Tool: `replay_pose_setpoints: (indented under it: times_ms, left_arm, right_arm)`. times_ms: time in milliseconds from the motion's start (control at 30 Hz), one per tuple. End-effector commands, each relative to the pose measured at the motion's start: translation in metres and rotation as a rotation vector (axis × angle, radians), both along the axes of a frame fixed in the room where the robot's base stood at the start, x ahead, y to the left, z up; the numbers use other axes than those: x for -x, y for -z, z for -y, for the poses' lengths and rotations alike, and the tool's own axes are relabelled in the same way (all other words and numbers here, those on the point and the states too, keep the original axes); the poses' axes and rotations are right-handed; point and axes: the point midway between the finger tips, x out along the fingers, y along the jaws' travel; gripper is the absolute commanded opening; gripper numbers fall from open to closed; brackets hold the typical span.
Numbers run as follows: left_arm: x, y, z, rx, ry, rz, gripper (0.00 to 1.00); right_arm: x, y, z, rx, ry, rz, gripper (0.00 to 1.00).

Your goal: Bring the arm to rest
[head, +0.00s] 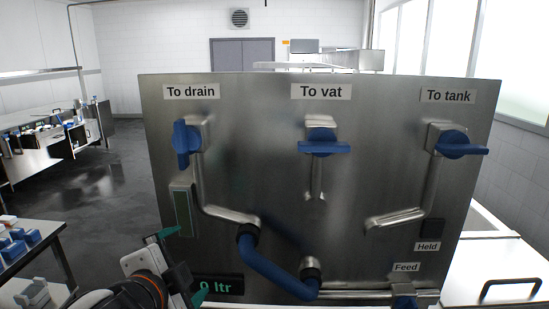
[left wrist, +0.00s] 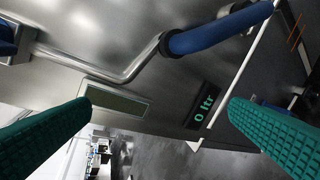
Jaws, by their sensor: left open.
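My left gripper (head: 184,269) is at the lower left of the head view, in front of the steel panel's lower left part. In the left wrist view its two green fingers (left wrist: 150,130) are wide apart with nothing between them. The steel panel (head: 260,150) carries three blue-handled valves: the drain valve (head: 186,142) with its handle pointing down, the vat valve (head: 323,147) and the tank valve (head: 460,150) with handles lying level. A blue hose (head: 270,268) joins the drain pipe to the feed pipe stub. My right gripper is not in view.
A display (head: 216,286) reads "0 ltr" and stands close to my left gripper. A blue feed valve (head: 404,300) is at the panel's bottom right. A side table (head: 30,245) with blue items is at the left. The dark floor (head: 100,190) between is clear.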

Motion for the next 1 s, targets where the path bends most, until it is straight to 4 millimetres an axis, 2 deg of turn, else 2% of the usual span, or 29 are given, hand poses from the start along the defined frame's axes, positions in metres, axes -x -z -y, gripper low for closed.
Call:
replay_pose_setpoints:
  times_ms: [33, 100, 167, 300, 400, 600, 933, 1000]
  left_arm:
    - [0.006, 0.034, 0.001, 0.074, -0.023, -0.085, 1.0]
    - [0.016, 0.071, -0.001, 0.167, -0.071, -0.182, 1.0]
    - [0.028, 0.104, -0.003, 0.243, -0.122, -0.265, 1.0]
    - [0.066, 0.177, -0.013, 0.398, -0.272, -0.459, 1.0]
    - [0.096, 0.218, -0.02, 0.474, -0.382, -0.569, 1.0]
    - [0.149, 0.271, -0.033, 0.557, -0.558, -0.717, 1.0]
    - [0.23, 0.323, -0.051, 0.614, -0.805, -0.887, 1.0]
    - [0.22, 0.347, -0.05, 0.608, -0.8, -0.887, 1.0]
  right_arm:
    - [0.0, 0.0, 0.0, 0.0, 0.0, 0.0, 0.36]
    - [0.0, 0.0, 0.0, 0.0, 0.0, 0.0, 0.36]
    - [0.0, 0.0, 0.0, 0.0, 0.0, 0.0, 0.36]
    - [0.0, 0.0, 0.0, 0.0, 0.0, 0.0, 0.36]
    - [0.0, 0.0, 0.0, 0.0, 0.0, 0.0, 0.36]
    - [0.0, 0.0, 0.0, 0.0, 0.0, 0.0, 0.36]
    - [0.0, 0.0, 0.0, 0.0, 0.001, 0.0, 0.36]
    - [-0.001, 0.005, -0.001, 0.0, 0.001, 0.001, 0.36]
